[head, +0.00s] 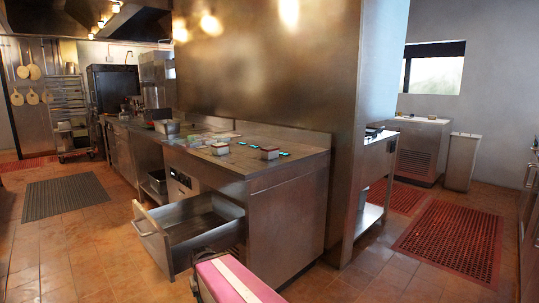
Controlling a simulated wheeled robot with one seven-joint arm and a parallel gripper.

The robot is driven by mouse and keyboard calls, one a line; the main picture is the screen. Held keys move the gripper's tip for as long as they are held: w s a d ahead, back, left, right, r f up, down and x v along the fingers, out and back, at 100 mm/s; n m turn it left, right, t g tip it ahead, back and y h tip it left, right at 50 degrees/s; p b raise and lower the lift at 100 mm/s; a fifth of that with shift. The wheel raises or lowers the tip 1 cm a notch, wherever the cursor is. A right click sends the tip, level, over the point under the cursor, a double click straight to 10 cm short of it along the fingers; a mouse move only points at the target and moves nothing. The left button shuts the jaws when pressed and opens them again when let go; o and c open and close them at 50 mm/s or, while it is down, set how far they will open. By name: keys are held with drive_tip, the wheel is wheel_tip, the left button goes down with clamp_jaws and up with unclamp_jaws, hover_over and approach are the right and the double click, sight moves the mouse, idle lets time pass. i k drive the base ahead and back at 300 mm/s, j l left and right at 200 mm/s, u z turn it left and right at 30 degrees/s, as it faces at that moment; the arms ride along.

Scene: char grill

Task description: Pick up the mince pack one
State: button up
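Two small packs with red and pale sides sit on the steel counter (292,163). One pack (219,149) is near the counter's middle, and the other (269,153) is to its right. They are too small here for me to read a label or tell which is mince pack one. My gripper is not seen in this view.
An open, apparently empty drawer (150,233) juts out from the counter's front left. Small teal items (283,154) and flat pale items lie near the packs. A metal container (167,127) stands further left. A tall steel wall backs the counter.

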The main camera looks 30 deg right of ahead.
sight(270, 153)
drive_tip(key=i+l+u, duration=0.15)
drive_tip(key=l, duration=0.55)
drive_tip(key=i+l+u, duration=0.15)
drive_tip(key=l, duration=0.55)
drive_tip(key=l+u, duration=0.2)
drive_tip(key=l, duration=0.45)
